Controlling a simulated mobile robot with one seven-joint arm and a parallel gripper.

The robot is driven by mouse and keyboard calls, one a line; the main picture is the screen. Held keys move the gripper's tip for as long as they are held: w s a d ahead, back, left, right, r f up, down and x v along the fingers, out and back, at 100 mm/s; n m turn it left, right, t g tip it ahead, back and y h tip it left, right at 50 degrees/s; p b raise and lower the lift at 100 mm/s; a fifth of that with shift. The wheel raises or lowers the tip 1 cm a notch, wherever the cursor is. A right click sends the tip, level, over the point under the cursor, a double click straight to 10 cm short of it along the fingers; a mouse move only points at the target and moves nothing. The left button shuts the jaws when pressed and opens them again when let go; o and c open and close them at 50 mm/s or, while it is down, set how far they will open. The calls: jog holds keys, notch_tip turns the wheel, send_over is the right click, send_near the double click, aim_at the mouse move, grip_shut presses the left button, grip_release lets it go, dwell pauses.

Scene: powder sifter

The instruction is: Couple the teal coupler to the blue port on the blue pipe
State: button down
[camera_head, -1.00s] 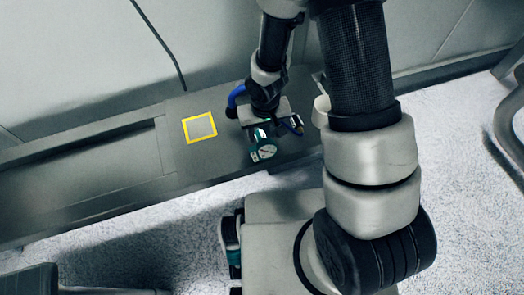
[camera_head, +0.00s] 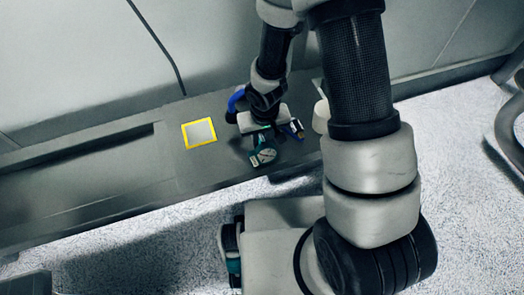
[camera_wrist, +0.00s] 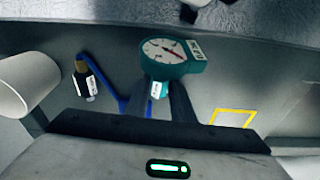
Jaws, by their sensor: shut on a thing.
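The teal coupler (camera_wrist: 190,65) with a round white gauge is between the fingers of my gripper (camera_wrist: 156,100) in the wrist view; my gripper is shut on it. In the head view the coupler's gauge (camera_head: 263,157) shows just below my gripper (camera_head: 262,138). A blue pipe (camera_wrist: 106,86) runs left of and behind the fingers in the wrist view. A dark, labelled fitting with a brass-coloured end (camera_wrist: 88,84) is beside it, apart from the coupler. The blue pipe (camera_head: 235,101) arcs left of my wrist in the head view. I cannot make out the blue port clearly.
A yellow-edged square (camera_head: 199,133) lies on the dark ledge left of my gripper; the ledge around it is bare. A white cylinder (camera_head: 320,116) stands to the right and shows at the left in the wrist view (camera_wrist: 28,84). A wall rises behind the ledge.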

aim_at(262, 141)
jog(key=shift+r+p, duration=2.25)
jog(key=shift+r, duration=0.8)
